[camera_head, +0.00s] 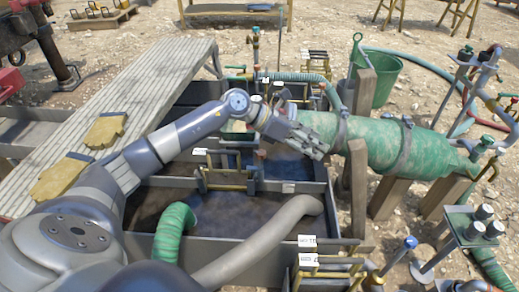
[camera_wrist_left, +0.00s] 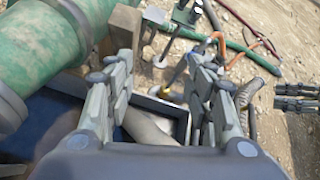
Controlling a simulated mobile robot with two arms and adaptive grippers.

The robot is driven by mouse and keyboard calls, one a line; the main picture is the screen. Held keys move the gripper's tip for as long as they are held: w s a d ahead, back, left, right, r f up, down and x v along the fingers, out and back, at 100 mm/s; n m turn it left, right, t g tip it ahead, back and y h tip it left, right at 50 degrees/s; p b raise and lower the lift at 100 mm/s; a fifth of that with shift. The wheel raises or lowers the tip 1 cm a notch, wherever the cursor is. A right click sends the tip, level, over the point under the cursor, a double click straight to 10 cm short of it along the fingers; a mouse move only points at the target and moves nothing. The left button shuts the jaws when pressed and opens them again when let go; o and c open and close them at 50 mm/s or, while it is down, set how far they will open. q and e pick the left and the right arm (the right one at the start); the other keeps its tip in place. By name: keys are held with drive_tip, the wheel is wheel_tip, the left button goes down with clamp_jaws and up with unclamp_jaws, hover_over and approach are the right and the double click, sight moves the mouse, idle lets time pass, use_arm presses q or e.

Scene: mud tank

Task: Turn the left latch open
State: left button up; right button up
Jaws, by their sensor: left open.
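My left gripper (camera_head: 310,145) reaches in over the mud tank (camera_head: 260,243) and is near the left end of the large green pipe (camera_head: 375,145). In the left wrist view its two fingers (camera_wrist_left: 160,90) are apart with nothing between them. A yellow-barred gate (camera_head: 228,182) with white labels stands on the tank's middle divider, below and left of the gripper. Another yellow-barred gate (camera_head: 330,272) is at the lower tank edge. I cannot make out which part is the left latch.
A grey hose (camera_head: 255,243) and a green hose (camera_head: 173,230) lie in the tank. Wooden posts (camera_head: 357,188) support the pipe. Yellow gloves (camera_head: 62,178) rest on the plank walkway at left. A green bucket (camera_head: 378,82) stands behind the pipe.

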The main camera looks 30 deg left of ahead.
use_arm(q)
drive_tip(key=a+f+m+g+y, duration=0.15)
drive_tip(key=a+y, duration=0.25)
drive_tip(key=a, duration=0.7)
drive_tip(key=g+y, duration=0.2)
drive_tip(key=y, duration=0.1)
approach(261, 152)
drive_tip(key=shift+h, duration=0.3)
drive_tip(key=b+x, duration=0.1)
drive_tip(key=x, duration=0.3)
drive_tip(key=b+x, duration=0.1)
drive_tip(key=x, duration=0.2)
drive_tip(key=shift+w+a+f, duration=0.1)
drive_tip(key=shift+w+f, duration=0.05)
drive_tip(key=shift+f, duration=0.3)
drive_tip(key=shift+f+b, duration=0.3)
drive_tip(key=shift+f, duration=0.05)
use_arm(e)
drive_tip(key=w+a+r+t+y, duration=0.2)
drive_tip(key=w+a+r+t, duration=0.2)
drive_tip(key=w+r+t, duration=0.3)
drive_tip(key=shift+w+r+t, duration=0.4)
drive_tip(key=shift+w+r, duration=0.45)
drive_tip(key=shift+r, duration=1.45)
use_arm(q)
drive_tip(key=c, duration=1.1)
use_arm(e)
drive_tip(key=shift+d, duration=0.1)
